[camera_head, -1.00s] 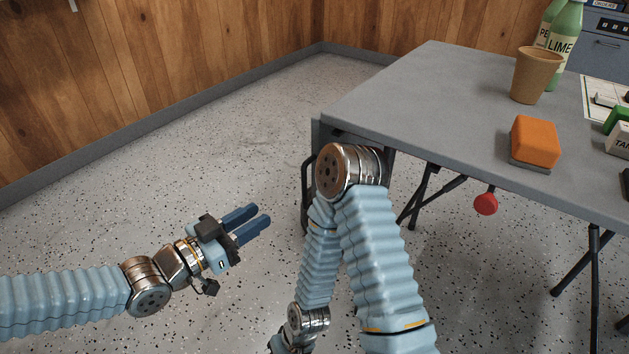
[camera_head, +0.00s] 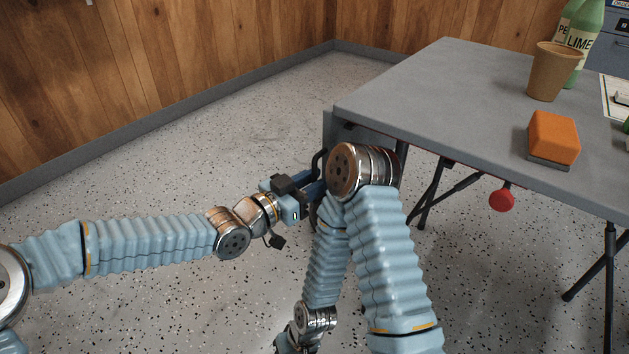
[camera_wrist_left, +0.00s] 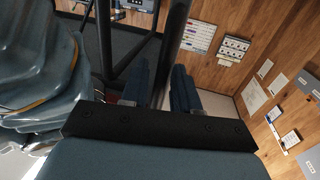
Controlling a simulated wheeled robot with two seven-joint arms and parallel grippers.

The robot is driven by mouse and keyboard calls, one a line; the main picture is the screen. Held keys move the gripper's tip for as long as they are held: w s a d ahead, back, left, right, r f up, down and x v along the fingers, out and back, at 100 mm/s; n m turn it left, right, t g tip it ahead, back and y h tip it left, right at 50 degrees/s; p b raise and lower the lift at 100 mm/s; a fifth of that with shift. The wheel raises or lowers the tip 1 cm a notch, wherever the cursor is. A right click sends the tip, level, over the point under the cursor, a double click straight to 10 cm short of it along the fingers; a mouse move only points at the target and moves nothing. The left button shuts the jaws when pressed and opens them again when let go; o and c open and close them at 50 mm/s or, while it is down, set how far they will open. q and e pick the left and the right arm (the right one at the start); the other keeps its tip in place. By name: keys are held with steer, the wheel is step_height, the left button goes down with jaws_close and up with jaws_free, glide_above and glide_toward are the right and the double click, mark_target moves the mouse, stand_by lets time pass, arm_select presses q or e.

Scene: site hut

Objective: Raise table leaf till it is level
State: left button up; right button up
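The table (camera_head: 440,105) is grey, and its leaf (camera_head: 328,130) hangs down at its left end, mostly hidden behind my right arm. A black handle (camera_head: 319,165) shows at the leaf's outer face. My left gripper (camera_head: 316,190) is at the hanging leaf, beside the handle. In the left wrist view its two blue fingers (camera_wrist_left: 160,90) are apart, with a dark upright bar (camera_wrist_left: 174,45) between them; I cannot tell whether they touch it. A red knob (camera_head: 502,200) hangs under the table's front edge.
An orange block (camera_head: 553,136), a tan cup (camera_head: 554,75) and green bottles (camera_head: 586,35) stand on the table. Black folding legs (camera_head: 432,190) are below. My right arm crosses in front of the leaf. The speckled floor to the left is clear.

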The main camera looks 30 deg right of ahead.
arm_select(q)
steer(key=shift+c, duration=0.3)
jaws_close()
